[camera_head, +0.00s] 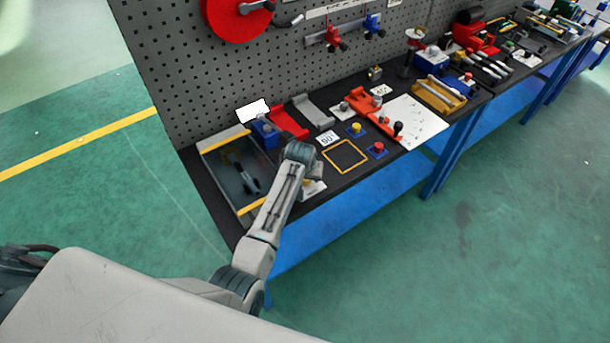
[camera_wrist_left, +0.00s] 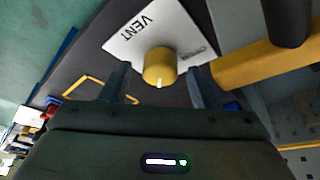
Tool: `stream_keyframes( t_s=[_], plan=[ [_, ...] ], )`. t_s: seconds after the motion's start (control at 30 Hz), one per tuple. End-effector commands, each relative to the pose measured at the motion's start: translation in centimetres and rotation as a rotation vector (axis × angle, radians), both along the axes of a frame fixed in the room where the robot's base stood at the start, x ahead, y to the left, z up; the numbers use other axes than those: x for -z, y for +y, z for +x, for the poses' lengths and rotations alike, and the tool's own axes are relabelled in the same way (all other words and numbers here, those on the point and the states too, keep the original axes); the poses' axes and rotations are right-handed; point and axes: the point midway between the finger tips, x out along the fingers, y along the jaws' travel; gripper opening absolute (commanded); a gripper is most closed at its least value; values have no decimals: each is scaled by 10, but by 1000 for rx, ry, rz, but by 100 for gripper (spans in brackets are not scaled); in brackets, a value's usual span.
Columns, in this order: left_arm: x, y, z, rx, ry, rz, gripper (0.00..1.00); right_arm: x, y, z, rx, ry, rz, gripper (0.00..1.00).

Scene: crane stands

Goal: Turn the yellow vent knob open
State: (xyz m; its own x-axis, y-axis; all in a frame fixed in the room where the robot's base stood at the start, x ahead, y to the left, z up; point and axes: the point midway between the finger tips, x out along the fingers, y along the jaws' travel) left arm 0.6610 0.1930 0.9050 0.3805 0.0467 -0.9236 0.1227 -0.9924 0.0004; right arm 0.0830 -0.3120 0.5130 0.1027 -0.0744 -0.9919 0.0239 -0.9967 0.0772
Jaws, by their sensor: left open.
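The yellow vent knob (camera_wrist_left: 159,64) is a round knob with a white pointer mark, on a white plate (camera_wrist_left: 128,36) printed VENT. The mark points toward the bottom of the left wrist view. My left gripper (camera_wrist_left: 158,78) is open, with one finger on each side of the knob in that view and gaps between. I cannot tell how deep the fingers reach. In the head view my arm hides the knob, and only part of the plate (camera_head: 313,188) shows. My right gripper is not in view.
A grey tray with yellow edges (camera_head: 215,174) lies left of my arm. A yellow square outline (camera_head: 345,156), a yellow button (camera_head: 355,128) and a red button (camera_head: 377,149) are to the right. A pegboard (camera_head: 180,70) stands behind the bench.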

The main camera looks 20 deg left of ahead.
Motion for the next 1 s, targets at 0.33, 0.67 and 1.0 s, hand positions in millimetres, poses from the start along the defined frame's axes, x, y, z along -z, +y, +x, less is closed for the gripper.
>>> stream_keyframes(
  t_s=[0.33, 0.67, 1.0],
  plan=[
    [0, 0, 0, 0, 0, 0, 11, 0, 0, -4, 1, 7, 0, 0],
    [0, -1, 0, -72, 1, -1, 11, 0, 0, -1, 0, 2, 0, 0],
    [0, -3, 0, -334, 2, 0, 11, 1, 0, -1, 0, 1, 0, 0]
  ],
)
